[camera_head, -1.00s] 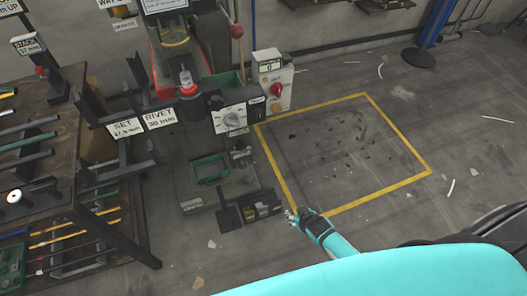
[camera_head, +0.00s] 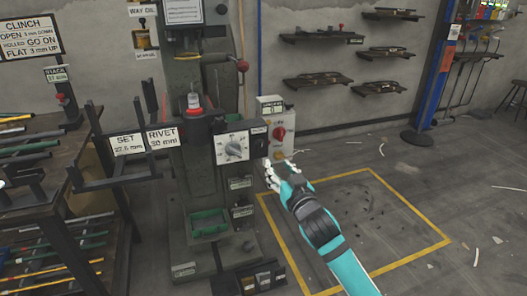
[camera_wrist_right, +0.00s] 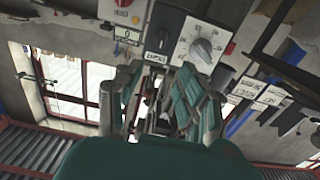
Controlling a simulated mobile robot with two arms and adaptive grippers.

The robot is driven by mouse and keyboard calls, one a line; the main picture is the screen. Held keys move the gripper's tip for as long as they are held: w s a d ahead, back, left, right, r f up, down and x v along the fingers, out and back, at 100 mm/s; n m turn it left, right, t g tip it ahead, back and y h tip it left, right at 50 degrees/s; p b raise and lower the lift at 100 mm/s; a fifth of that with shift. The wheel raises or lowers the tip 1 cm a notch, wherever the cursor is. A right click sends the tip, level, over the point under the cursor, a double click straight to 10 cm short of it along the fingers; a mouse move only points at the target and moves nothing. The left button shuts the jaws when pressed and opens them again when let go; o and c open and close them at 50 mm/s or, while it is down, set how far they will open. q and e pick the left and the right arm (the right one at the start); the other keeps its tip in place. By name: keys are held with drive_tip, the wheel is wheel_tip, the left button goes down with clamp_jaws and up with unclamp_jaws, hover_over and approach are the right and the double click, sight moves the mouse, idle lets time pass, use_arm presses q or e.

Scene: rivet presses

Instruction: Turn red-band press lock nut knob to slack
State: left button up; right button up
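The press (camera_head: 205,140) with a red band (camera_head: 194,114) stands left of centre in the head view. A grey round knob (camera_head: 236,149) sits on a white dial plate on its front; the same knob shows at upper right in the wrist view (camera_wrist_right: 201,50). Its small dial markings are too small to read. My right gripper (camera_head: 273,172) is right of and a little below the knob, apart from it. In the wrist view its fingers (camera_wrist_right: 163,85) are spread with nothing between them. My left gripper is not in view.
A control box (camera_head: 277,132) with a red switch stands just right of the dial plate. A rack (camera_head: 50,205) with rods is at left. Signs (camera_head: 145,139) stick out left of the press. Floor inside the yellow outline (camera_head: 405,262) is clear apart from small debris.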

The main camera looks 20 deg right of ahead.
drive_tip(key=b, duration=0.2)
approach(262, 144)
drive_tip(key=w, duration=0.5)
drive_tip(key=shift+w+f, duration=0.1)
drive_tip(key=shift+w, duration=0.1)
drive_tip(key=w, duration=0.3)
drive_tip(key=shift+a, duration=0.1)
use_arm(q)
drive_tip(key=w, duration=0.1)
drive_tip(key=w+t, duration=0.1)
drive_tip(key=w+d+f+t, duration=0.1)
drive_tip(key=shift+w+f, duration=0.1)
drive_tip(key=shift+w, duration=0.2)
use_arm(e)
drive_tip(key=shift+w, duration=0.25)
drive_tip(key=shift+c, duration=0.2)
clamp_jaws()
